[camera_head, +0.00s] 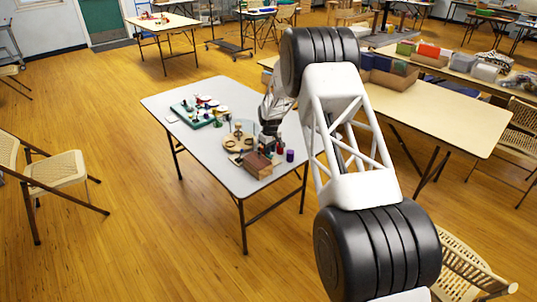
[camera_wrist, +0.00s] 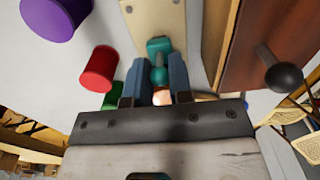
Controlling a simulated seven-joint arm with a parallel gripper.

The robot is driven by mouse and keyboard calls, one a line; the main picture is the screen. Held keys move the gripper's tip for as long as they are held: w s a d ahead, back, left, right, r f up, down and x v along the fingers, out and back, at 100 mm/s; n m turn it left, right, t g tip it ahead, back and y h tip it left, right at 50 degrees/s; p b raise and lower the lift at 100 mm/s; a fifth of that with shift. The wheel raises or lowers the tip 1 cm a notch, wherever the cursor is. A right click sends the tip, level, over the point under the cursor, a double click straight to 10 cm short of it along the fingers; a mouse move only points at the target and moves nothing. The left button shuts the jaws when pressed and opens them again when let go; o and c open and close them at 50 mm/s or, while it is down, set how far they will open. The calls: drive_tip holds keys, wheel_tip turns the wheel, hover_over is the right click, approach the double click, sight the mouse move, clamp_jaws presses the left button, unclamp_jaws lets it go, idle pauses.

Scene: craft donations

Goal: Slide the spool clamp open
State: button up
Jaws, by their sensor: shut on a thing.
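In the wrist view, my gripper (camera_wrist: 157,78) has its two blue fingers on either side of a small teal knob (camera_wrist: 158,74) and is shut on it. The knob joins a teal block (camera_wrist: 158,46) at the end of a pale beige board (camera_wrist: 155,18), which I take to be the spool clamp. How far the clamp is open cannot be told. In the head view, my gripper (camera_head: 269,128) is low over the grey table, and my arm hides part of the area around it.
A brown wooden box (camera_wrist: 245,35) with a dark round knob (camera_wrist: 284,77) stands right of the fingers. Red (camera_wrist: 99,68), purple (camera_wrist: 52,14) and green (camera_wrist: 113,97) spools are on the left. The grey table (camera_head: 168,98) also holds a green tray (camera_head: 196,121) of small items.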

drive_tip(key=shift+s+d, duration=1)
drive_tip(key=o, duration=0.8)
drive_tip(key=shift+c, duration=0.2)
wheel_tip(320, 180, up, 8)
drive_tip(key=shift+f, duration=0.25)
